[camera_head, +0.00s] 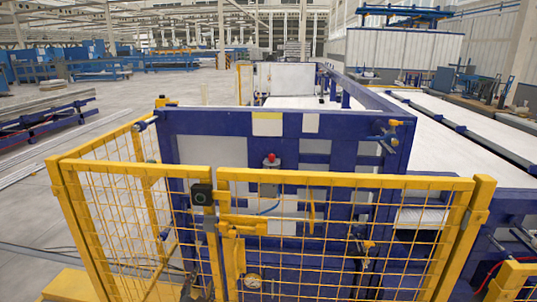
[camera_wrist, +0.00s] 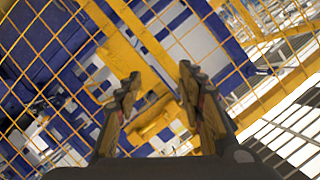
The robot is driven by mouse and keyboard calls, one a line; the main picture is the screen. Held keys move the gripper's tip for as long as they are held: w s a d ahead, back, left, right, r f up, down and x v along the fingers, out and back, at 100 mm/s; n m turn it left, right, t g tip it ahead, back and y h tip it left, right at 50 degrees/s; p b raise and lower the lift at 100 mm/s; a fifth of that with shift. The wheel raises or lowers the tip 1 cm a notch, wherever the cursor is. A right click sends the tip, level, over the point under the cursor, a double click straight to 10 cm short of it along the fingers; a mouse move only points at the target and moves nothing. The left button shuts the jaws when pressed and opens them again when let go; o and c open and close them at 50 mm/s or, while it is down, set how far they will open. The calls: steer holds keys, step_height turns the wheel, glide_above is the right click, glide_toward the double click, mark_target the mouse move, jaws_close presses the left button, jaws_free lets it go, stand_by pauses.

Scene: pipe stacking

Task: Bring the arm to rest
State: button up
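My gripper (camera_wrist: 157,88) is in the wrist view, its two dark fingers spread apart with nothing between them. Through the gap I see the yellow mesh fence and its yellow posts (camera_wrist: 137,45), tilted in the picture. The fingers seem apart from the fence, though the exact distance cannot be told. My gripper is hard to make out in the head view; a small dark shape low behind the fence mesh is unclear. No pipe is seen in the gripper.
A yellow mesh fence (camera_head: 340,180) with a gate latch (camera_head: 240,228) stands in front. Behind it is a blue machine frame (camera_head: 350,125) with a red button (camera_head: 270,158). Long white panels (camera_head: 470,125) lie at right.

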steer(key=s+a+f+n+g+y, duration=0.4)
steer(key=s+f+n+g, duration=0.15)
steer(key=s, duration=0.35)
steer(key=s+d+r+n+g, duration=0.3)
steer(key=s+d+g, duration=0.2)
steer(key=s+d, duration=0.25)
steer(key=s+d+r+h, duration=0.2)
steer(key=s+d+r, duration=0.2)
steer(key=d, duration=0.8)
steer(key=s+d+r+m+t+h, duration=0.1)
steer(key=s+d+r, duration=0.4)
steer(key=d, duration=0.7)
steer(key=s+d+r+m+h, duration=0.1)
steer(key=s+d+r, duration=0.3)
steer(key=d, duration=0.9)
step_height(320, 180, up, 4)
steer(key=shift+s+f+h+p, duration=0.15)
steer(key=shift+s+h+p, duration=0.2)
steer(key=shift+h, duration=0.55)
steer(key=shift+w+d+t, duration=0.1)
steer(key=shift+t, duration=0.15)
